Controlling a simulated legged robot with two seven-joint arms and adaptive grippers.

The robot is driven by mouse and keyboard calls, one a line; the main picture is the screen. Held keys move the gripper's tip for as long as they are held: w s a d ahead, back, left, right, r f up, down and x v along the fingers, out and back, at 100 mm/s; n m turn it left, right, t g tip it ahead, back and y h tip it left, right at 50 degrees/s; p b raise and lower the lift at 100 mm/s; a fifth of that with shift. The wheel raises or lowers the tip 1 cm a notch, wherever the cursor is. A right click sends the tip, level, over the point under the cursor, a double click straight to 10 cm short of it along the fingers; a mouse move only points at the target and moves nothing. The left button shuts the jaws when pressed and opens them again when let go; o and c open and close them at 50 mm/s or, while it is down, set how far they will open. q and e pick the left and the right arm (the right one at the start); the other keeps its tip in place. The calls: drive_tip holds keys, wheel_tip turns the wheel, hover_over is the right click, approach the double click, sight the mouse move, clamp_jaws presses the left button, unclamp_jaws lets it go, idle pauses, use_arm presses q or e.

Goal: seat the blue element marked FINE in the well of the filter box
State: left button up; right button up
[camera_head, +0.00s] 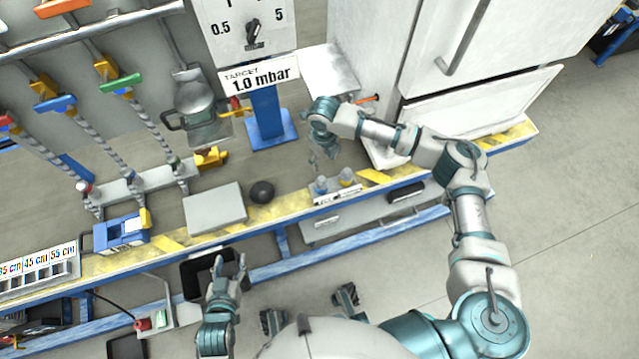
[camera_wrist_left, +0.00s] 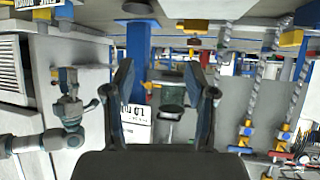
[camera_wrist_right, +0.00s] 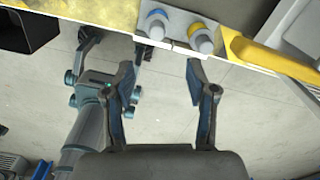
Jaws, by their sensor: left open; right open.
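A blue-topped element (camera_head: 320,185) stands in a small pale holder at the bench's front edge, beside a yellow-topped one (camera_head: 346,177). In the right wrist view the blue-topped element (camera_wrist_right: 156,22) and the yellow-topped one (camera_wrist_right: 203,40) are upright at the top. The FINE marking is not readable. My right gripper (camera_head: 322,160) is open and empty, just above and behind the holder. My left gripper (camera_head: 229,264) is open and empty in front of the bench, over a dark bin. A blue and white box with a yellow latch (camera_head: 120,232), perhaps the filter box, sits left on the bench; its well cannot be made out.
A blue post (camera_head: 266,115) with a 1.0 mbar sign (camera_head: 262,79) stands behind. The dark bin (camera_head: 200,278) is below the bench edge. A white cabinet (camera_head: 480,60) is at right.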

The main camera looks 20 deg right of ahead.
sight(321, 178)
wheel_tip(321, 178, down, 8)
drive_tip(key=shift+r+b, duration=0.25)
drive_tip(key=shift+b, duration=0.6)
drive_tip(key=shift+a+f, duration=0.15)
drive_tip(key=shift+f, duration=0.25)
wheel_tip(321, 178, down, 4)
drive_tip(key=shift+a+f+b, duration=0.1)
drive_tip(key=shift+f+b, duration=0.15)
drive_tip(key=shift+b, duration=0.7)
drive_tip(key=shift+w+f, duration=0.1)
drive_tip(key=shift+f, duration=0.15)
drive_tip(key=shift+r, duration=0.1)
use_arm(q)
drive_tip(key=w+d+r+t+h, duration=0.2)
drive_tip(key=w+r+t, duration=0.1)
drive_tip(key=r+t, duration=0.5)
drive_tip(key=shift+w+r, duration=0.3)
drive_tip(key=shift+r, duration=0.4)
use_arm(e)
clamp_jaws()
